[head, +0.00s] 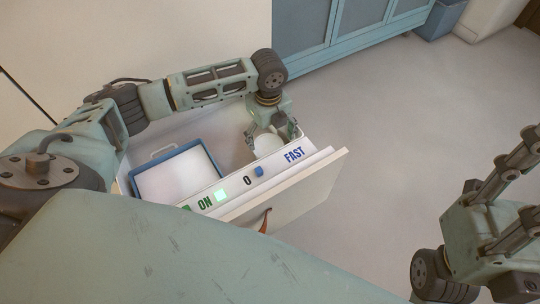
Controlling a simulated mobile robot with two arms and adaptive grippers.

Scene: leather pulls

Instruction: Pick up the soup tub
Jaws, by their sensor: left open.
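A white round tub (268,145), which looks like the soup tub, stands inside the open drawer near its right end. My left gripper (272,132) points down over it, open, with one finger at each side of the tub. I cannot tell whether the fingers touch it. The gripper hides part of the tub's top.
A blue-rimmed white tray (212,156) fills the drawer's left part. A strip with printed words, a lit green square and a blue knob (259,171) runs along the front. The drawer front (305,195) has a brown leather pull (265,222). A blue cabinet (340,30) stands behind; floor right is clear.

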